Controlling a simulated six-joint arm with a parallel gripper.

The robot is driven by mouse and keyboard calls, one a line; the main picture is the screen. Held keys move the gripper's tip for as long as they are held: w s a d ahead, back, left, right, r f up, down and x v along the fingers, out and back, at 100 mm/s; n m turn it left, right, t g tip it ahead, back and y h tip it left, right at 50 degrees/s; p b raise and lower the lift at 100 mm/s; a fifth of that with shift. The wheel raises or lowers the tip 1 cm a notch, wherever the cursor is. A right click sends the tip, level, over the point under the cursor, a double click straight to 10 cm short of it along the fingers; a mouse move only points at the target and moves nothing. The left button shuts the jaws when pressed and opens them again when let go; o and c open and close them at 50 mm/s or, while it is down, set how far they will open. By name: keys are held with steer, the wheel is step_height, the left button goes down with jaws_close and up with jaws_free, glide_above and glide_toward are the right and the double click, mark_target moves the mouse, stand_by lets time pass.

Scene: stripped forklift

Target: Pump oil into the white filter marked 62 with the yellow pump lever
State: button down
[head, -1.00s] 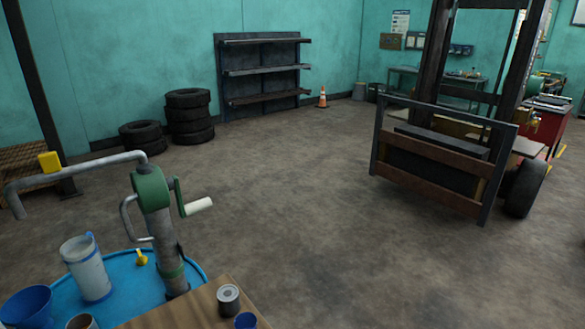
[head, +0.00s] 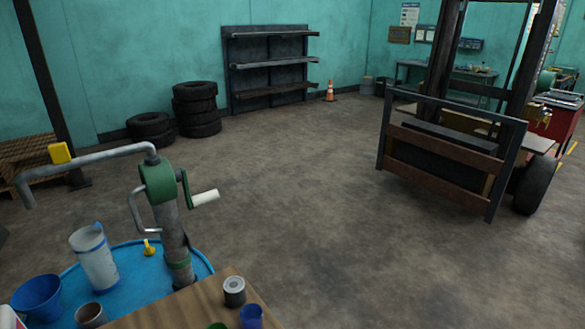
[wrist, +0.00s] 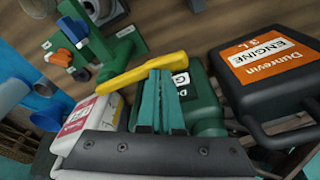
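My gripper (wrist: 161,100) shows in the wrist view with two teal fingers close together and pointing away from the camera. A yellow lever (wrist: 128,78) lies across their tips; I cannot tell whether it touches them, and no grip on it shows. A green fixture (wrist: 98,45) with a blue and an orange knob stands beyond it on wood. In the head view a small white-and-dark can (head: 234,291) stands on the wooden bench; no number is readable, so I cannot tell if it is the filter marked 62. My gripper is not in the head view.
Around the fingers stand a black oil jug (wrist: 275,75), a green bottle (wrist: 205,105) and a white bottle (wrist: 88,120). In the head view a green crank pump (head: 160,185) stands on a blue drum (head: 140,292), beside a translucent jug (head: 95,262) and a blue funnel (head: 37,294).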

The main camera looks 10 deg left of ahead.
steer(key=shift+f, duration=1.35)
steer(key=shift+r, duration=3.9)
steer(key=shift+f, duration=0.1)
